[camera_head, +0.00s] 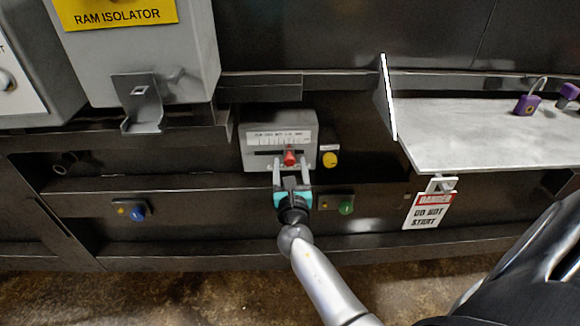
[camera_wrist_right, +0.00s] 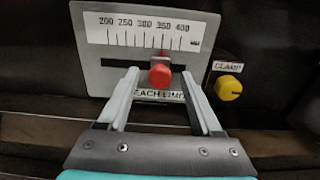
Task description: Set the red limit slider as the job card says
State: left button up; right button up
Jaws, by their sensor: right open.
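The red slider knob (camera_head: 290,157) sits in a dark slot on a grey scale panel (camera_head: 249,158). In the right wrist view the red knob (camera_wrist_right: 160,76) is right of the slot's middle, with its red pointer near the 350 mark. The printed scale (camera_wrist_right: 145,30) runs from 200 to 400. My right gripper (camera_head: 291,164) is open in front of the panel; in its wrist view the fingers (camera_wrist_right: 160,82) stand either side of the knob with gaps. The label below is partly hidden. I see no job card, and my left gripper is out of view.
A yellow clamp knob (camera_head: 329,159) is close to the panel's right side. A green button (camera_head: 346,208) and a blue button (camera_head: 138,213) sit lower. A metal shelf (camera_head: 450,140) with purple padlocks (camera_head: 527,104) juts out at right, above a danger tag (camera_head: 430,211).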

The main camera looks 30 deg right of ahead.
jog(key=v, duration=1.5)
jog(key=shift+s+p, duration=0.15)
jog(key=shift+p, duration=0.2)
jog(key=s+a+f+m+g+y, duration=0.2)
jog(key=s+f+m+g, duration=0.15)
jog(key=f, duration=0.65)
jog(key=s+a+f+m+g+y, duration=0.15)
jog(key=s+f+m, duration=0.25)
jog(key=f, duration=0.5)
jog(key=s+a+f+m+g+y, duration=0.2)
jog(key=s+f+m+g+y, duration=0.15)
jog(key=f, duration=0.65)
jog(key=s+f+m+g+y, duration=0.1)
jog(key=s+f+m+g, duration=0.1)
jog(key=s+f+m, duration=0.2)
jog(key=s+f+m+g, duration=0.1)
jog(key=s+f+m, duration=0.3)
jog(key=s, duration=0.6)
jog(key=s+f+m+g+y, duration=0.1)
jog(key=s+f+m+g, duration=0.1)
jog(key=s+f+m, duration=0.2)
jog(key=s+m, duration=0.3)
jog(key=m, duration=0.1)
jog(key=shift+s+a+g+y, duration=0.3)
jog(key=shift+s+g, duration=0.05)
jog(key=shift+s, duration=0.05)
jog(key=shift+s+f, duration=0.1)
